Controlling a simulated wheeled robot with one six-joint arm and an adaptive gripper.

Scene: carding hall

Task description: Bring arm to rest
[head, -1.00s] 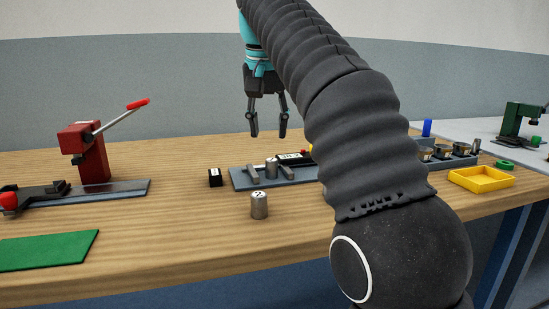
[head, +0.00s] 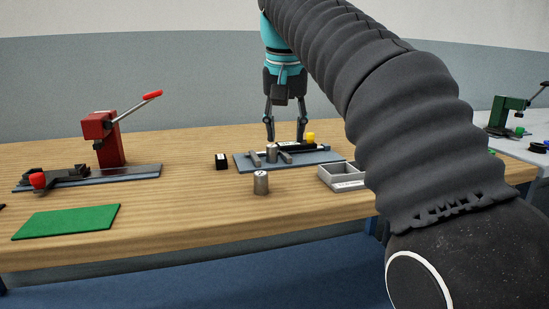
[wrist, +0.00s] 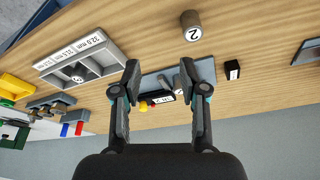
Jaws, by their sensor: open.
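My gripper (head: 285,138) is open and empty. In the head view it hangs, fingers down, over or behind the grey plate fixture (head: 243,163) on the wooden table; the exact depth is hard to tell. In the wrist view my gripper (wrist: 163,84) shows its two fingers spread apart with nothing between them, and the plate fixture (wrist: 204,72) lies beyond them. My black sleeved arm covers the right side of the head view and hides part of the table.
A metal cylinder marked 2 (head: 261,183) stands in front of the fixture. A small black block (head: 221,161), a grey divided tray (head: 338,178), a red lever press (head: 103,140) and a green mat (head: 66,221) are also on the table. A green press (head: 505,115) stands at right.

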